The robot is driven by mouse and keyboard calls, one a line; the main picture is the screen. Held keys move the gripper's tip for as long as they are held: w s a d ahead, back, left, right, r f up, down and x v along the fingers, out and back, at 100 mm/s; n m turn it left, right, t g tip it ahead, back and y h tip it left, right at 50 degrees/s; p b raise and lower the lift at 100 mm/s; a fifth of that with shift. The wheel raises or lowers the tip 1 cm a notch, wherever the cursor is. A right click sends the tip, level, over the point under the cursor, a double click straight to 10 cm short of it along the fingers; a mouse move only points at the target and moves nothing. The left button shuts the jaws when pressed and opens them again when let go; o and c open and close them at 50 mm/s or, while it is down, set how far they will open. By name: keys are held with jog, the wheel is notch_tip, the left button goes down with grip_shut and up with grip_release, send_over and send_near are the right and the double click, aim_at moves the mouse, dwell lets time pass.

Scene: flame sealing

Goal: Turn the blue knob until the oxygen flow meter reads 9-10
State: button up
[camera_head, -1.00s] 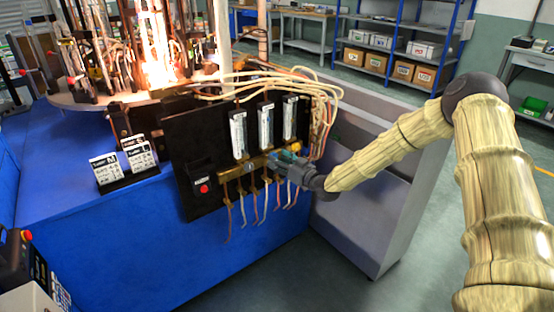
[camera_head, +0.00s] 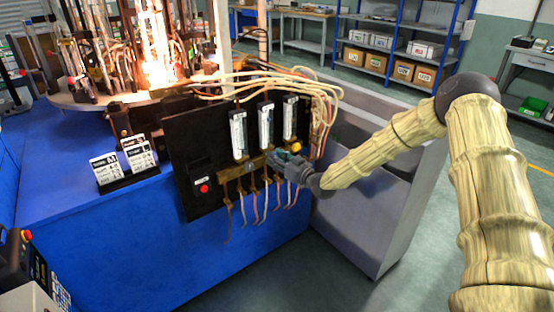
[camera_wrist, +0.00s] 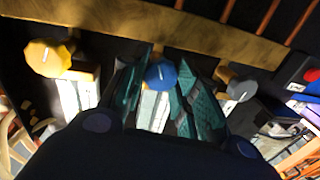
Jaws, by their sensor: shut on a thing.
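The blue knob (camera_wrist: 160,74) sits on the brass bar, between the two teal fingers of my gripper (camera_wrist: 160,85) in the wrist view. My gripper is shut on this knob, and a white pointer line shows on its face. In the head view my gripper (camera_head: 279,157) covers the knob at the middle of the black panel (camera_head: 180,150). Three flow meters stand on the panel: left (camera_head: 239,136), middle (camera_head: 265,125) and right (camera_head: 290,117). Their readings are too small to tell.
A yellow knob (camera_wrist: 48,57) and a grey knob (camera_wrist: 241,90) flank the blue one closely. A red button (camera_head: 204,188) is on the panel's lower left. Hoses (camera_head: 270,85) run behind the meters; thin copper tubes hang below. Bright flames burn at the back left.

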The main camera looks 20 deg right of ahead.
jog(key=shift+n, duration=0.3)
jog(key=shift+n, duration=0.5)
jog(key=o, duration=1)
jog(key=v, duration=1.2)
jog(key=shift+r, duration=0.1)
